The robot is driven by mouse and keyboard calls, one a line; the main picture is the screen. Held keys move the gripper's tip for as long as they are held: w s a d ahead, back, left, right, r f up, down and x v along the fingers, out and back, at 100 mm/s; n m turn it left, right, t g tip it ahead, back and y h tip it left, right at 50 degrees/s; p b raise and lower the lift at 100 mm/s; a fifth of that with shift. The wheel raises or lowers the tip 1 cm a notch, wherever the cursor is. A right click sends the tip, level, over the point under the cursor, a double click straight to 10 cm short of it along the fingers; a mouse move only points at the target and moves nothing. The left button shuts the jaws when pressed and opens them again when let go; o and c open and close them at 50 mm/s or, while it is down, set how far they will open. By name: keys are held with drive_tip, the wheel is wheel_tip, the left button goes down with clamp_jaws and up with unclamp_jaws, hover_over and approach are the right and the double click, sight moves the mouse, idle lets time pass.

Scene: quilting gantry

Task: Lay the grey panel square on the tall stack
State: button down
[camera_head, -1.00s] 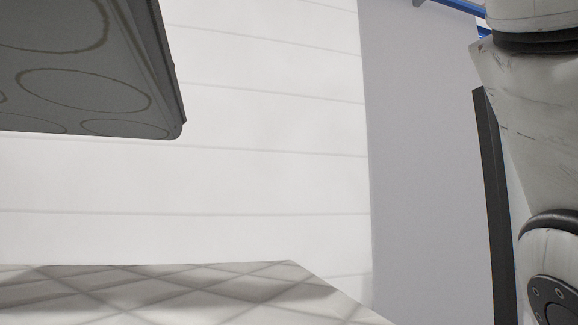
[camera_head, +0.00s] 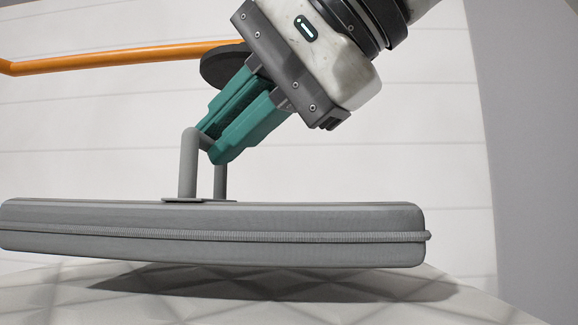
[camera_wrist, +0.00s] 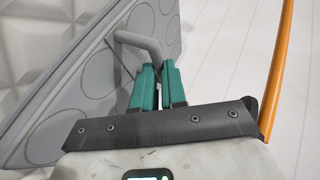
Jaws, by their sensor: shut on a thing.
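The grey panel (camera_head: 330,235) is a thick padded slab with a seam along its edge and an upright bent handle (camera_head: 188,165) on top. My gripper (camera_head: 213,150), with green fingers, is shut on the handle and reaches it at a slant from the upper right. The handle and gripper (camera_wrist: 152,75) also show in the wrist view, where the panel (camera_wrist: 75,95) has ring outlines on its face. Below the panel is a white quilted surface (camera_head: 60,295), seemingly the top of the stack.
An orange rail (camera_head: 130,57) runs behind and above the panel, and it passes to the right of my gripper in the wrist view (camera_wrist: 278,70). A white lined wall (camera_head: 440,150) stands at the back. The stack's lower sides are out of view.

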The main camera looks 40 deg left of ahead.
drive_tip(key=shift+w+f, duration=0.15)
drive_tip(key=shift+f, duration=1.5)
drive_tip(key=c, duration=1.2)
unclamp_jaws()
drive_tip(key=b+v, duration=0.3)
drive_tip(key=v, duration=0.9)
drive_tip(key=shift+d, duration=0.1)
